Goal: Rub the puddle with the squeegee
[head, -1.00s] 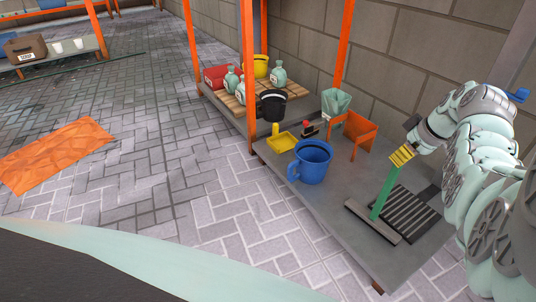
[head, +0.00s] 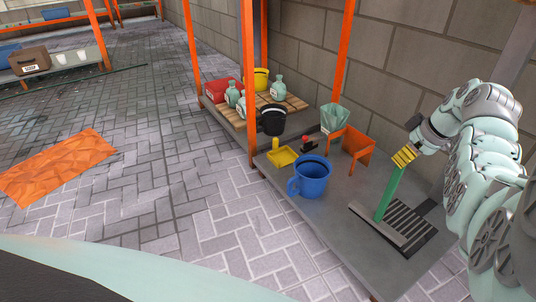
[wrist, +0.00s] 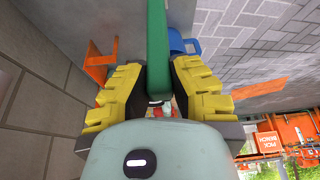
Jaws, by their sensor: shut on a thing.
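The squeegee has a green handle (head: 389,193) and a long grey head (head: 378,226). The handle leans a little, and the head is low at the left edge of a dark slatted grate (head: 415,223) on the grey shelf; I cannot tell if it touches. My gripper (head: 404,156) has yellow fingertips shut on the top of the handle. In the wrist view the green handle (wrist: 157,38) runs up between the yellow fingers of my gripper (wrist: 153,85). I cannot make out a puddle in either view.
On the shelf (head: 335,235), a blue bucket (head: 311,178), yellow dustpan (head: 283,156) and orange bracket-like piece (head: 358,150) stand left of and behind the squeegee. A brick wall (head: 430,60) rises behind. An orange mat (head: 58,168) lies on the floor at left.

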